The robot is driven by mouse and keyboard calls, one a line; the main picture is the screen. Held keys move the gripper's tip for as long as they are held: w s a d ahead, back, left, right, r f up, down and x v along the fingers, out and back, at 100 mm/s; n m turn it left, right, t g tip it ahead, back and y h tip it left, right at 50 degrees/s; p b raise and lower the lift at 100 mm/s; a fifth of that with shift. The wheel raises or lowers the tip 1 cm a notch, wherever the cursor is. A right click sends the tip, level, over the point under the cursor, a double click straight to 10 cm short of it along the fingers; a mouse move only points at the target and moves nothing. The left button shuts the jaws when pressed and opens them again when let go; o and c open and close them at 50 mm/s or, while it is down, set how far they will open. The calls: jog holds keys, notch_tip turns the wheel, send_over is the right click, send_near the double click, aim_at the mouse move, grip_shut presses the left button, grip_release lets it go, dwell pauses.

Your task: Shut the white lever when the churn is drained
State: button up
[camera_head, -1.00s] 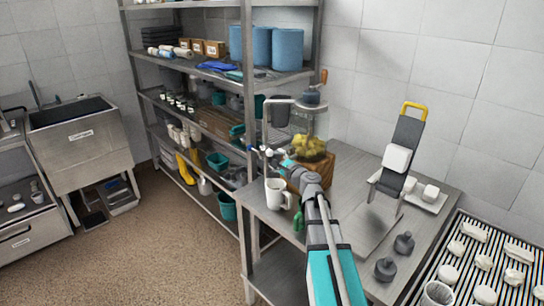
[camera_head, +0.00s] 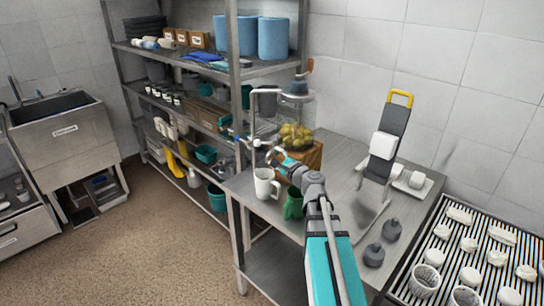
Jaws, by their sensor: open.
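The churn (camera_head: 297,111) is a clear jar with a crank on top, on a wooden block (camera_head: 309,156) at the table's back left corner. A yellow lumpy mass (camera_head: 295,136) shows at its lower part. A small white part (camera_head: 257,143), perhaps the white lever, sits by a thin tap left of the churn; its position is too small to tell. A white mug (camera_head: 265,184) stands below it; its inside is not clear. Whether liquid still flows cannot be seen. My gripper (camera_head: 274,157) is open and empty, just right of the white part and above the mug.
A metal shelf post (camera_head: 235,100) stands close on the left.

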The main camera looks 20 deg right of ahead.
jog(key=shift+w+a+f+h, duration=0.2)
jog(key=shift+w+h, duration=0.1)
jog(key=shift+w, duration=0.15)
jog(key=c, duration=0.4)
jog(key=w+h, duration=0.1)
jog(key=w+a+h, duration=0.1)
jog(key=w+f+m+h+b, duration=0.1)
jog(key=shift+w+a+h, duration=0.15)
jog(key=shift+w+h, duration=0.2)
jog(key=shift+h, duration=0.05)
grip_shut()
jog(key=m+g+h+b, duration=0.4)
jog(key=m+g+h, duration=0.6)
jog(key=h, duration=0.8)
send_near(267, 155)
jog(key=a, duration=0.1)
jog(key=s+a+r, duration=0.1)
jog(key=a, duration=0.2)
jog(key=shift+s+a+r, duration=0.15)
jog(key=shift+s+r, duration=0.15)
jog(key=shift+r, duration=0.1)
